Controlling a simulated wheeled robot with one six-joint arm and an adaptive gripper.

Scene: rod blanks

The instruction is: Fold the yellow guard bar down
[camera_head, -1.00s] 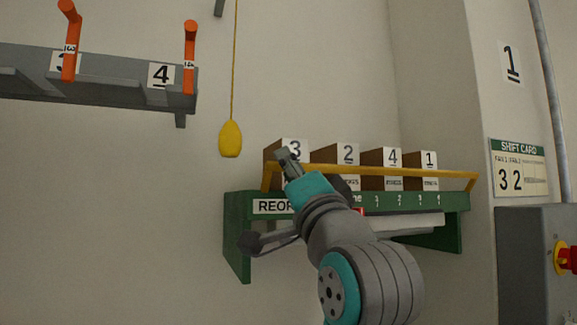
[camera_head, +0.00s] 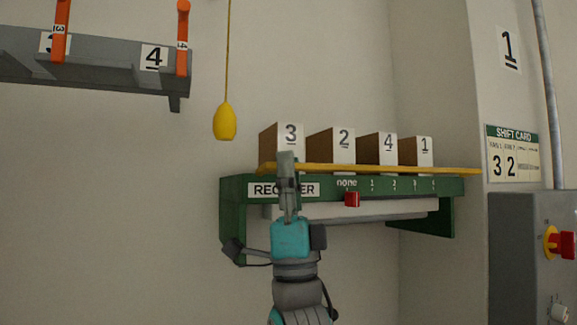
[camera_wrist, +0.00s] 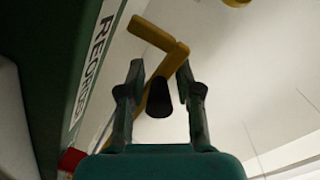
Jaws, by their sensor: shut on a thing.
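The yellow guard bar (camera_head: 390,169) runs across the front of the green shelf, low along its top edge and in front of the bases of the numbered boxes. My gripper (camera_head: 287,156) is at the bar's left part, pointing up, and covers a piece of it. In the wrist view the bar (camera_wrist: 153,33) bends and passes between the two fingers of my gripper (camera_wrist: 160,67). A dark, rounded grip piece (camera_wrist: 159,98) shows between the fingers. My gripper is shut on the bar; the exact contact is partly hidden.
Boxes 3 (camera_head: 290,134), 2, 4 and 1 stand on the green shelf (camera_head: 231,225). A red slider (camera_head: 352,199) sits under "none". A grey switch box (camera_head: 515,260) is at the right.

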